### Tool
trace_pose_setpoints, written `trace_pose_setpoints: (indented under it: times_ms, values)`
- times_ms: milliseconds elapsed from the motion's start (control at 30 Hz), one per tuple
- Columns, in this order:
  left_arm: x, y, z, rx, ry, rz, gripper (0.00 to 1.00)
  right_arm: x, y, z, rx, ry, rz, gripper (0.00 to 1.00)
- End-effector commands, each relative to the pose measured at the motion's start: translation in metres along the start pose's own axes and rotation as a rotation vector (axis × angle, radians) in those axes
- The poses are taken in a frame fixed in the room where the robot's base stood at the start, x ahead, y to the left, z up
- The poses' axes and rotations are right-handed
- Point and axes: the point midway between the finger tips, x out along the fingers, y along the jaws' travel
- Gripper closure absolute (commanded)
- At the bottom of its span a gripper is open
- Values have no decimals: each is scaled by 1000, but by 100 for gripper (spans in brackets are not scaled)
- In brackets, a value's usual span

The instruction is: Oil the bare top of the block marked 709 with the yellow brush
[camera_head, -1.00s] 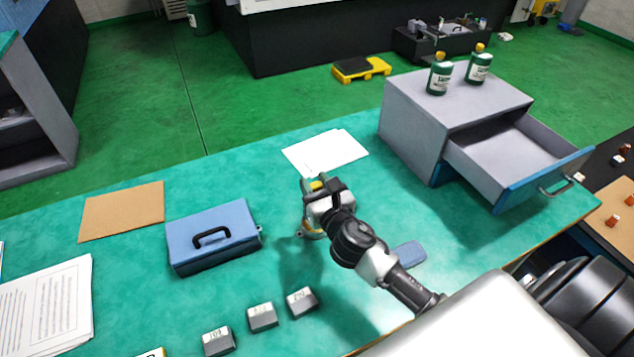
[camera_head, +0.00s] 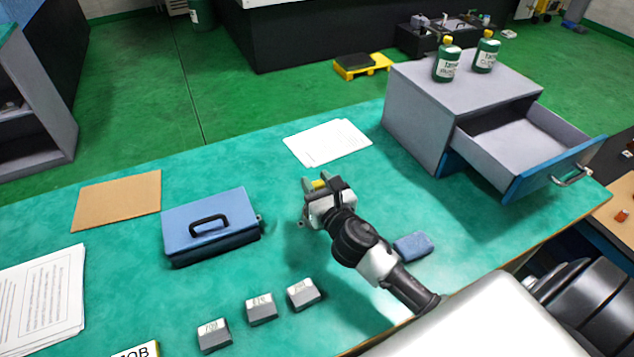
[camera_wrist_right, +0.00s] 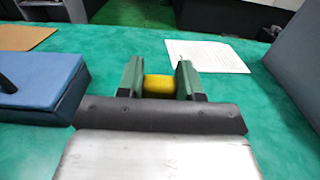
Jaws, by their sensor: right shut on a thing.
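My right gripper (camera_head: 318,184) is shut on a small yellow thing (camera_head: 319,184), which seems to be the yellow brush. It also shows in the right wrist view as a yellow block (camera_wrist_right: 159,86) between the green fingers. Most of the brush is hidden by the gripper, and its bristles cannot be seen. Three grey blocks with pale marked tops stand in a slanting row at the table front: a left one (camera_head: 214,337), a middle one (camera_head: 261,310) and a right one (camera_head: 304,295). Their numbers are too small to read surely. My left gripper is not in view.
A blue box (camera_head: 190,224) with a black handle is left of the gripper. A blue pad (camera_head: 413,245) lies right of my arm. White paper (camera_head: 345,140) lies behind. A grey cabinet (camera_head: 415,112) with an open drawer (camera_head: 520,175) bears two green bottles. Bare table lies between gripper and blocks.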

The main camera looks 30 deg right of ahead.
Motion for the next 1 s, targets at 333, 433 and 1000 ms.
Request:
trace_pose_setpoints:
  times_ms: [333, 433, 1000]
  values:
    - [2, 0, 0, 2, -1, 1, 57, 0, 0, -2, 0, 0, 0, 88]
    - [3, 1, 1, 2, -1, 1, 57, 0, 0, -4, 0, 0, 0, 88]
    - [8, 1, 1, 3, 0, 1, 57, 0, 0, -11, 1, 0, 0, 88]
